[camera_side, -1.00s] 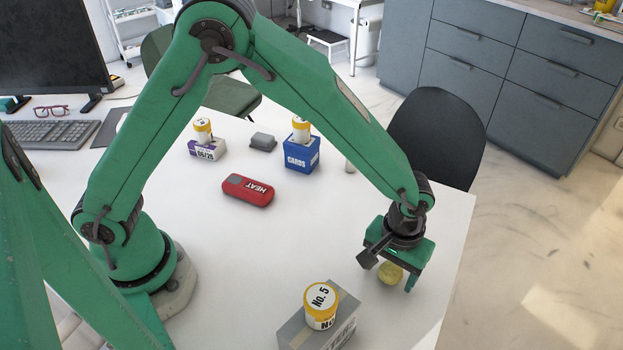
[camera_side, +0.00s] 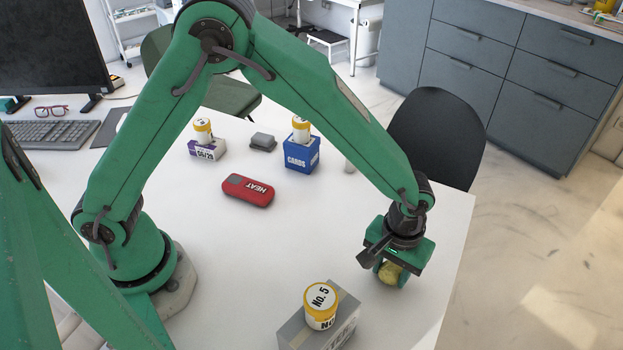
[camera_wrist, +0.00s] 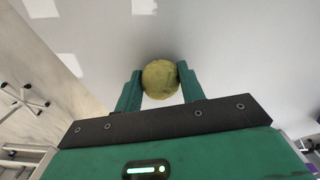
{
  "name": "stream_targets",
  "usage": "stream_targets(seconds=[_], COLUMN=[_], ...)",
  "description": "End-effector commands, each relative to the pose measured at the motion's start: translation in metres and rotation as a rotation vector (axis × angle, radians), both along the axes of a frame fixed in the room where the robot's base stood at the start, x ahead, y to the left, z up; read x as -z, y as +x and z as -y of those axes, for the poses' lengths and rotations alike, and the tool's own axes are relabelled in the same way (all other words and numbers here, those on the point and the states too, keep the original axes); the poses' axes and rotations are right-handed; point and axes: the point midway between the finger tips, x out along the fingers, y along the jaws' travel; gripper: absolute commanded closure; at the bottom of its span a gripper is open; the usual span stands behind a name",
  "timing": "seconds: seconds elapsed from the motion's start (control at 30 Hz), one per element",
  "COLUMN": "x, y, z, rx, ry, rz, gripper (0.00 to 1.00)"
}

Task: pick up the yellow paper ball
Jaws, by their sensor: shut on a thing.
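The yellow paper ball (camera_wrist: 160,79) sits between the two green fingers of my gripper (camera_wrist: 160,84) in the wrist view, with a finger against each side. In the side view the ball (camera_side: 389,272) shows under the palm of my gripper (camera_side: 391,276), near the right edge of the white table. The gripper is shut on the ball. A finger partly hides the ball in the side view. I cannot tell whether the ball still touches the table.
A grey box (camera_side: 345,332) with a yellow-capped jar (camera_side: 321,307) on it stands left of the gripper at the front. A red case (camera_side: 248,191), a blue cards box (camera_side: 302,156) and a small purple-white box (camera_side: 208,151) stand farther back. The table's right edge (camera_side: 465,230) is close.

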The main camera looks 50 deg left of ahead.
Motion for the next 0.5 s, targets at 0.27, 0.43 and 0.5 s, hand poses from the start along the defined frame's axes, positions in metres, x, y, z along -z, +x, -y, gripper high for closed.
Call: stream_targets(seconds=[0.27,0.43,0.5], x=[-0.015,-0.037,-0.049], y=[0.001,0.001,0.001], z=[0.001,0.001,0.001], rx=[0.000,0.000,0.000], ry=[-0.002,-0.003,-0.003], rz=[0.003,0.004,0.004], gripper=[0.82,0.82,0.82])
